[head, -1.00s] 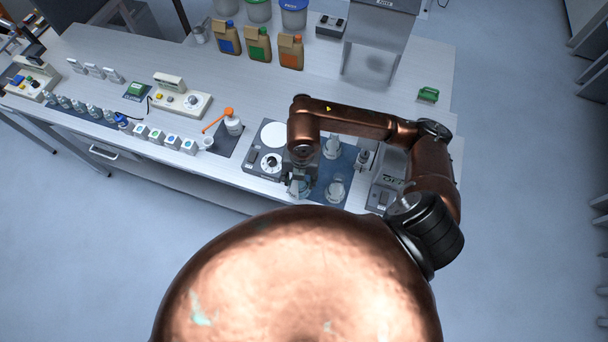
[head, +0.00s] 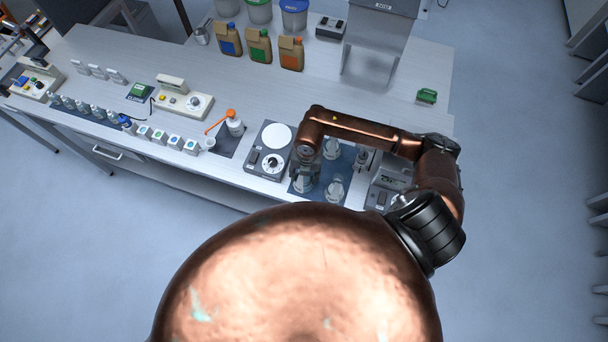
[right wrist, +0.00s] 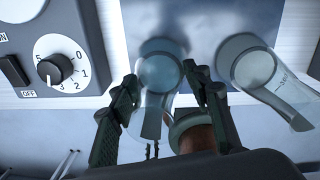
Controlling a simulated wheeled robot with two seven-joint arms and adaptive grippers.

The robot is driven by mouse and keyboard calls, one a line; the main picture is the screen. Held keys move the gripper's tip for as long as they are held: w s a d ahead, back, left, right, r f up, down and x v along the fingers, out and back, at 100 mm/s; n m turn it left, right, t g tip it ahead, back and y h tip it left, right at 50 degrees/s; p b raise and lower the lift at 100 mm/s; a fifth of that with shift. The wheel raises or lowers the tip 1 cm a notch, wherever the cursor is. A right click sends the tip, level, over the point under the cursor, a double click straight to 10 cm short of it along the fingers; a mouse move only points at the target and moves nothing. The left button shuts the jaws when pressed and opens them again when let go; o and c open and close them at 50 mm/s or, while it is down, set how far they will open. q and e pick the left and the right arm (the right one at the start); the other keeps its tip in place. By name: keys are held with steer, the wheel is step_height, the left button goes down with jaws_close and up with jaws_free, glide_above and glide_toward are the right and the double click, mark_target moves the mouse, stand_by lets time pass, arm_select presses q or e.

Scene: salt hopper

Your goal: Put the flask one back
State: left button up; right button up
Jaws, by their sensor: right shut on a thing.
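My right gripper (head: 304,178) is over the left part of the dark blue mat (head: 318,196). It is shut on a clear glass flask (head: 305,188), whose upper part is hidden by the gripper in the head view. In the right wrist view the held flask (right wrist: 160,75) sits between the two dark fingers (right wrist: 162,100), its neck toward the camera. I cannot tell whether its base touches the mat. Two other clear flasks stand on the mat, one at the back (head: 332,150) and one at the front right (head: 335,189). My left gripper is out of view.
A hotplate with a white round top (head: 277,137) and a dial (right wrist: 55,68) stands just left of the mat. A grey device (head: 385,190) stands to the right. The bench's front edge is close.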

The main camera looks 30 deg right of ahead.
steer(key=shift+f, duration=0.15)
steer(key=o, duration=1.5)
steer(key=shift+r, duration=0.6)
steer(key=r, duration=0.3)
steer(key=r+b, duration=0.1)
steer(key=r, duration=0.3)
steer(key=r+b, duration=0.1)
steer(key=r, duration=0.3)
steer(key=shift+s+d+r, duration=0.1)
steer(key=shift+s+d, duration=0.1)
steer(key=shift+d, duration=0.05)
